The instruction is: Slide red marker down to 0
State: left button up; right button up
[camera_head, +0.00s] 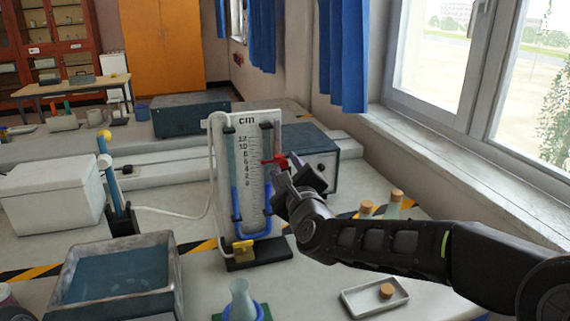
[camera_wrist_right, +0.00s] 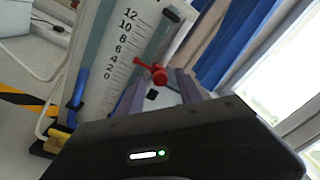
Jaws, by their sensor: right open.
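The manometer board (camera_head: 219,178) stands upright on a dark base, with a cm scale and a U-tube of blue liquid. The red marker (camera_head: 274,161) sits on the right side of the scale, around the 6 to 4 marks. In the right wrist view the red marker (camera_wrist_right: 159,75) shows beside the scale (camera_wrist_right: 122,45), ahead of the fingers. My right gripper (camera_head: 284,172) is at the board's right edge, close to the marker. In the wrist view its fingers are apart, with the marker just beyond them; contact cannot be told. My left gripper is not in view.
A grey tray of water (camera_head: 178,275) stands at the front left and a white box (camera_head: 50,195) behind it. A blue-based flask (camera_head: 241,300) and a small tray with a cork (camera_head: 360,308) are in front. A blue-grey box (camera_head: 318,165) and corked bottles (camera_head: 394,205) stand near my right arm.

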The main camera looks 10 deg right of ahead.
jog(key=shift+w, duration=0.55)
jog(key=shift+c, duration=0.2)
grip_shut()
dwell(0.9)
